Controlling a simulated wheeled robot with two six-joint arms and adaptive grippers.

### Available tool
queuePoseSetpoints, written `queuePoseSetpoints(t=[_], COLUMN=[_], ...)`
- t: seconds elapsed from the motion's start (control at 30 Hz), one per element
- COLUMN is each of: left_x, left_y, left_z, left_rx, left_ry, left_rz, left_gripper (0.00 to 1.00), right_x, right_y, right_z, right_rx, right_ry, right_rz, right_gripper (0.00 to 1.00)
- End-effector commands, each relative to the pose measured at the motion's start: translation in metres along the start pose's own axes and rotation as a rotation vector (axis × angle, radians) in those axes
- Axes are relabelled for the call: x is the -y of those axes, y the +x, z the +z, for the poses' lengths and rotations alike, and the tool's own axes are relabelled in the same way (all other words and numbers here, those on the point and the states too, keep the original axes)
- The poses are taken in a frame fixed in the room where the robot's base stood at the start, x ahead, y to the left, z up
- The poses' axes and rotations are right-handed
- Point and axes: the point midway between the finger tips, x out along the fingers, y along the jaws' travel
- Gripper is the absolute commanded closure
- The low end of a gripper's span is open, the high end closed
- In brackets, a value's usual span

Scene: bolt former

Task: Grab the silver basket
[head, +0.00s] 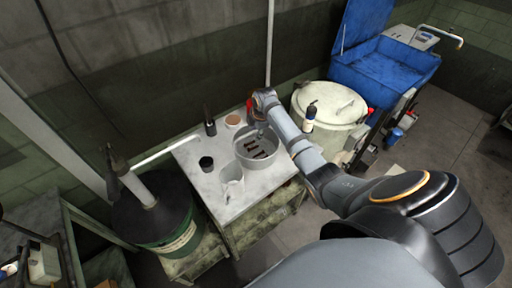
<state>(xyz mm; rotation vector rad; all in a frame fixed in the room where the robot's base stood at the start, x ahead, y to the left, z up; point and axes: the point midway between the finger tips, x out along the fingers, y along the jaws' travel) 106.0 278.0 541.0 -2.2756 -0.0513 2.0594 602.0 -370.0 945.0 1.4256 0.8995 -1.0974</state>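The silver basket (262,164) is a round, shallow metal vessel on a white-topped table in the head view. Several dark brown pieces lie inside it. My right arm reaches in from the lower right, and my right gripper (258,127) is at the basket's far rim. The gripper is small and partly hidden by its own wrist, so I cannot tell whether its fingers touch the rim or are open. My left gripper is not in view.
The table (227,202) also holds a white pitcher (232,183), a black cup (206,163), a dark bottle (210,125) and a brownish round dish (233,120). A lidded drum (330,104) stands right of it, a green bucket (178,238) left. A blue bin (392,72) is behind right.

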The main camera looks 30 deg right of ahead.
Motion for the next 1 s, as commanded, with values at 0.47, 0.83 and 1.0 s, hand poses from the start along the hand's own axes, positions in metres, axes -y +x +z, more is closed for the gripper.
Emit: queuePoseSetpoints(t=[0.47, 0.83, 1.0], left_x=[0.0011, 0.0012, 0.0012], left_y=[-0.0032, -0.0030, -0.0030], left_z=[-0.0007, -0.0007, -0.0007], left_rx=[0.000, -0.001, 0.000], left_ry=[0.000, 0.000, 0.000], left_rz=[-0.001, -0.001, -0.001], left_gripper=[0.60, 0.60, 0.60], right_x=[0.0015, 0.0016, 0.0017], right_y=[0.0040, 0.0046, 0.0046], right_z=[0.0001, 0.0000, 0.0000], right_rx=[0.000, 0.000, 0.000], right_ry=[0.001, 0.001, 0.001], right_rz=[-0.001, 0.000, -0.001], right_gripper=[0.62, 0.77, 1.00])
